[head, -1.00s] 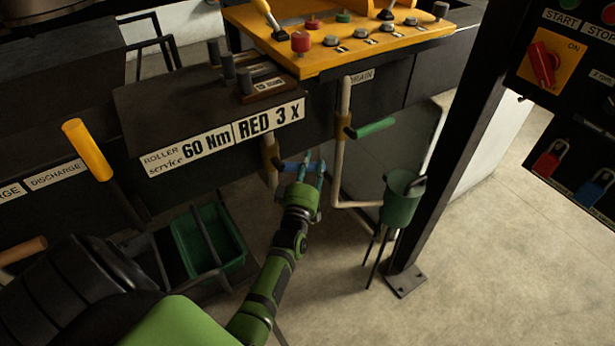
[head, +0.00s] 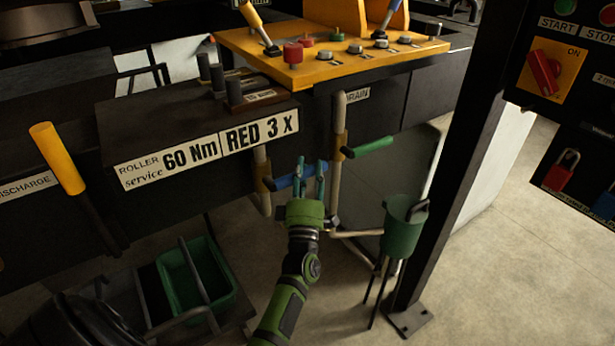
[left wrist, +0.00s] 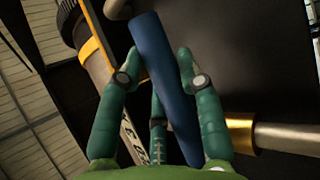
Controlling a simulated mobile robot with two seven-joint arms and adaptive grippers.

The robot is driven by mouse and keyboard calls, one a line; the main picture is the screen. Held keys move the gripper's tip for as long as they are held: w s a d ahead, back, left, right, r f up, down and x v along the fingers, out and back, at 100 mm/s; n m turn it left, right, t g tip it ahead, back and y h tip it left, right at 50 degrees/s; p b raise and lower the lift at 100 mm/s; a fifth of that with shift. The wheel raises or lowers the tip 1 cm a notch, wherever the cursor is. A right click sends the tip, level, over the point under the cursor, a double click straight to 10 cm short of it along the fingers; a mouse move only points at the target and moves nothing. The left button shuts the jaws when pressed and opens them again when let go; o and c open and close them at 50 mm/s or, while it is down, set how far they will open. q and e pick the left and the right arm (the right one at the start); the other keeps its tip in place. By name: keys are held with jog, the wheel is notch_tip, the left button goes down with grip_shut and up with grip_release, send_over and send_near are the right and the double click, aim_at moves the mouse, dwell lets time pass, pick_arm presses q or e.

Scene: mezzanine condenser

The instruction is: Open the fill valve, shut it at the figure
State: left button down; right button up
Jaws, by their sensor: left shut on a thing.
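The blue valve handle (head: 285,182) sticks out to the right from a pale upright pipe (head: 262,165) below the sign. It slopes slightly up to the right. My left gripper (head: 311,178) is shut on it near its outer end. In the left wrist view the blue handle (left wrist: 165,80) runs lengthwise between the fingers of the gripper (left wrist: 155,75). No label for this valve is readable. A green valve handle (head: 370,147) is on the pipe to the right, under a partly hidden label (head: 357,95) ending in "RAIN". I see no gauge with a figure.
A green funnel-like container (head: 402,235) stands on thin legs right of my gripper, near a black post (head: 455,170). A green bin (head: 222,290) is low at left. A yellow-handled lever (head: 58,158) rises at left. The floor at right is clear.

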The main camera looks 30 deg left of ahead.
pick_arm(q)
jog(key=shift+r, duration=0.25)
jog(key=c, duration=0.8)
grip_release()
jog(key=shift+f, duration=0.1)
jog(key=shift+s+d+f, duration=0.2)
jog(key=shift+s+f, duration=0.1)
jog(key=shift+f, duration=0.05)
jog(key=v, duration=1.1)
